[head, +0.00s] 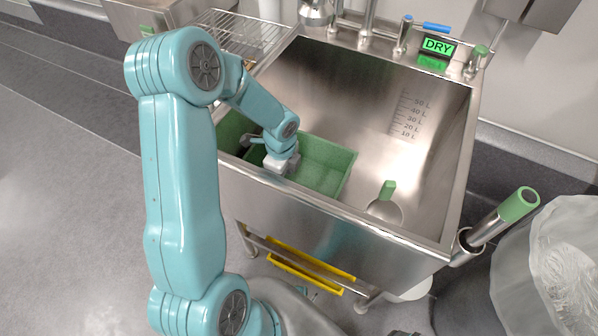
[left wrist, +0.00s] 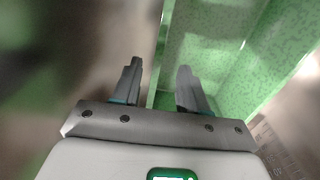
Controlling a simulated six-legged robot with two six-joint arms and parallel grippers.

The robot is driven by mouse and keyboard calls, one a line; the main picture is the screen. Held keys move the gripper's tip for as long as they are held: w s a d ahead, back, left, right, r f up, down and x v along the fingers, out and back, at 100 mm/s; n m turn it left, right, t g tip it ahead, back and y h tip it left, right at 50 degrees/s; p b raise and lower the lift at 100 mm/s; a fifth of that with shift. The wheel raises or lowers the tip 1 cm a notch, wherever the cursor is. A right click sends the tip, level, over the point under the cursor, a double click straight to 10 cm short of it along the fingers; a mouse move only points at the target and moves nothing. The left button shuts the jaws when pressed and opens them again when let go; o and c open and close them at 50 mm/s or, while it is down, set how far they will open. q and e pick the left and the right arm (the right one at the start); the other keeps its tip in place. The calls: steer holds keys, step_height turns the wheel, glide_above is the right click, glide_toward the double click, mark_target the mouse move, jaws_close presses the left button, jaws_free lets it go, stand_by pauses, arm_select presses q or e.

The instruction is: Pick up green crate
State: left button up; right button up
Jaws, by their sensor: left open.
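The green crate (head: 325,165) sits inside the steel sink, at its left side. My left arm reaches over it, and the left wrist and forearm hide part of the crate. In the left wrist view my left gripper (left wrist: 158,82) is open and empty. The crate's speckled green wall (left wrist: 205,65) fills the right part of that view. One edge of the wall runs between the two fingers in the picture; I cannot tell how close it is to them. My right gripper is not in view.
The steel sink (head: 340,75) has a raised front rim. Taps stand along the back. A wire rack (head: 240,35) is at the upper left. A bin with a clear bag (head: 565,265) stands at the right.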

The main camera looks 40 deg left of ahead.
arm_select(q)
step_height(320, 180, down, 5)
steer(key=shift+d+r+b, duration=0.1)
steer(key=shift+b, duration=0.55)
steer(key=shift+r, duration=0.1)
jaws_close()
stand_by(0.8)
